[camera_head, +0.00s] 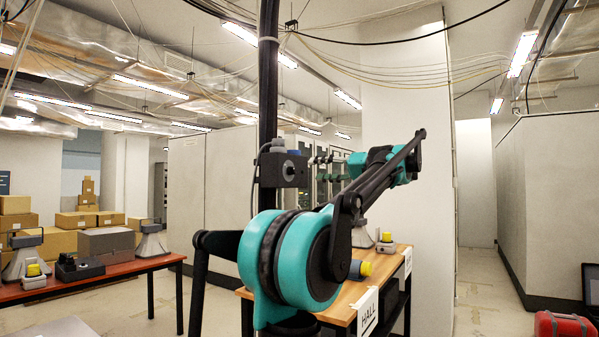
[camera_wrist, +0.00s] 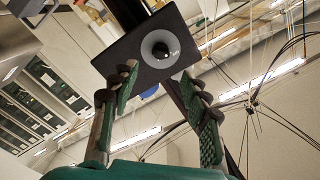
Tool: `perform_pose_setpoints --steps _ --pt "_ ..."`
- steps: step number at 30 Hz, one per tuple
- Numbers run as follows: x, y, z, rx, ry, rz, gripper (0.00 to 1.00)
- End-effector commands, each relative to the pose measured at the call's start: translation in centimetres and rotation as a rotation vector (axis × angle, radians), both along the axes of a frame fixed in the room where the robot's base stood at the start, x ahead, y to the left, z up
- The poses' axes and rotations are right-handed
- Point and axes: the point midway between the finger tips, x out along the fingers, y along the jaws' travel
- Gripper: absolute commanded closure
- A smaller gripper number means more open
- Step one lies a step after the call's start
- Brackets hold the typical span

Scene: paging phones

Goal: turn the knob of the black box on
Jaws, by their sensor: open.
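The black box (camera_head: 283,168) is fixed to a dark vertical pole, left of my gripper in the head view. Its knob (camera_head: 289,170) sticks out toward my gripper. In the wrist view the black box (camera_wrist: 128,62) looks tilted, and its round black knob (camera_wrist: 160,50) has a pale mark; I cannot tell its setting for sure. My gripper (camera_head: 318,168) is open and empty, with its green-padded fingers pointing at the box. In the wrist view my gripper (camera_wrist: 159,84) has its fingertips on either side below the knob, apart from it.
A wooden table (camera_head: 395,262) with a HALL sign and yellow-topped devices stands behind my arm. A red case (camera_head: 565,325) sits at lower right. Cables hang overhead.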

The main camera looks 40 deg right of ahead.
Motion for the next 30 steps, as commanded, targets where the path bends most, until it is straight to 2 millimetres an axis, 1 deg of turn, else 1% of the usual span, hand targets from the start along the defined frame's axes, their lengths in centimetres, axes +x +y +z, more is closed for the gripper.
perform_pose_setpoints --steps 1,6,12,18,25,26,30 --pt "1.1 0.6 0.0 0.000 0.000 0.006 0.53" --pt "4.0 1.8 0.0 0.000 0.000 0.004 0.53" --pt "6.4 2.7 0.0 0.000 0.001 0.002 0.53" --pt "7.3 3.0 0.0 0.000 0.000 0.000 0.53" --pt "7.3 3.0 0.0 0.000 0.000 0.000 0.53" --pt "7.3 3.0 0.0 0.000 0.000 0.000 0.55" --pt "7.3 3.0 0.0 0.000 0.000 0.000 0.72"
